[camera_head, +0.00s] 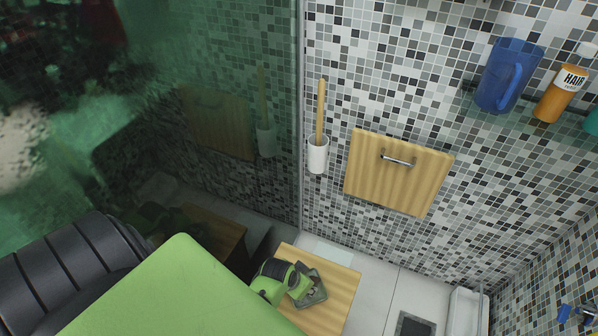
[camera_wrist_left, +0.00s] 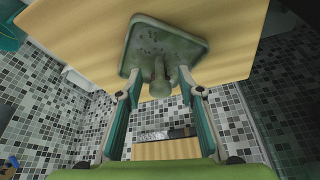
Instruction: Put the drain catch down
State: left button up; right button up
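The drain catch (camera_head: 314,296) is a square grey-green plate on the wooden stool top (camera_head: 340,301), partly hidden by my left gripper (camera_head: 284,284). In the left wrist view the drain catch (camera_wrist_left: 165,47) lies against the wood (camera_wrist_left: 225,60), with its knob (camera_wrist_left: 159,82) pointing towards my gripper. The two fingertips of my left gripper (camera_wrist_left: 160,80) are on either side of the knob, with a gap visible on each side. My left gripper looks open. My right gripper is not in view.
A wooden panel with a metal handle (camera_head: 398,175) and a brush in a white holder (camera_head: 317,155) are on the tiled wall. A blue mug (camera_head: 506,77) and an orange bottle (camera_head: 560,93) stand on a shelf. A glass pane is at left.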

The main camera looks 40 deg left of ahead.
pick_arm(q)
jog(key=p+v, duration=0.1)
jog(key=v, duration=0.9)
jog(key=shift+p, duration=0.4)
